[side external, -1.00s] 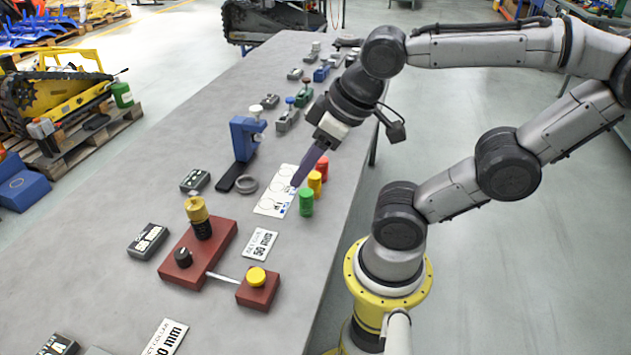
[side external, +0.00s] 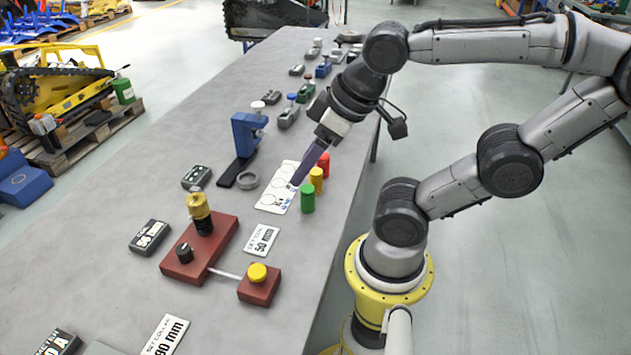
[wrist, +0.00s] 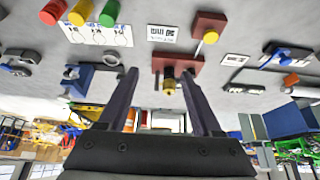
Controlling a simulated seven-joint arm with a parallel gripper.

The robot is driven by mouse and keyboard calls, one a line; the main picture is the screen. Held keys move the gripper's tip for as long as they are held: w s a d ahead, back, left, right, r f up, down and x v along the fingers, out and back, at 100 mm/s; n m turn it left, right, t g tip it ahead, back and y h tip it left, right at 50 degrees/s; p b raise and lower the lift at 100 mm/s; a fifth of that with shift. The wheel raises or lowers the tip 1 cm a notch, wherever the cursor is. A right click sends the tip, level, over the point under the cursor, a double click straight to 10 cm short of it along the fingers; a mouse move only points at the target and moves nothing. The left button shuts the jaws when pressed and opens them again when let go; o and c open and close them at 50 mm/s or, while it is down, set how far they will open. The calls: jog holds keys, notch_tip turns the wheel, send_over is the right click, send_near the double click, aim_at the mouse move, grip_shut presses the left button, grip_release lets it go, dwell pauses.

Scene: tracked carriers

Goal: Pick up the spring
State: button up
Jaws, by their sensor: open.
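No spring is clear enough to name with certainty. The closest candidate is a gold-yellow piece (side external: 199,207) upright on a black post on a red base (side external: 222,238); it also shows in the wrist view (wrist: 169,85), between my fingers but farther off. My gripper (side external: 294,183) is open and empty. It points down at a slant over the white card with circles (side external: 272,203), beside the coloured cylinders. In the wrist view the two dark fingers of my gripper (wrist: 158,74) stand apart with nothing between their tips.
Green (side external: 307,198), yellow (side external: 316,181) and red (side external: 323,164) cylinders stand close to my fingers at the table's right edge. A blue clamp-like stand (side external: 246,136) and a grey ring (side external: 248,180) are to the left. Bare grey table (side external: 130,190) lies farther left.

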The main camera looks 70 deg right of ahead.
jog(key=shift+o, duration=0.2)
jog(key=n+g+h, duration=0.4)
jog(key=n+g, duration=0.2)
jog(key=n, duration=1.2)
send_over(315, 174)
jog(key=a, duration=0.2)
jog(key=f, duration=1.1)
jog(key=shift+w+d+f, duration=0.1)
jog(key=shift+w+f, duration=0.15)
jog(key=shift+f, duration=0.15)
jog(key=shift+x, duration=3.25)
jog(key=shift+s, duration=0.1)
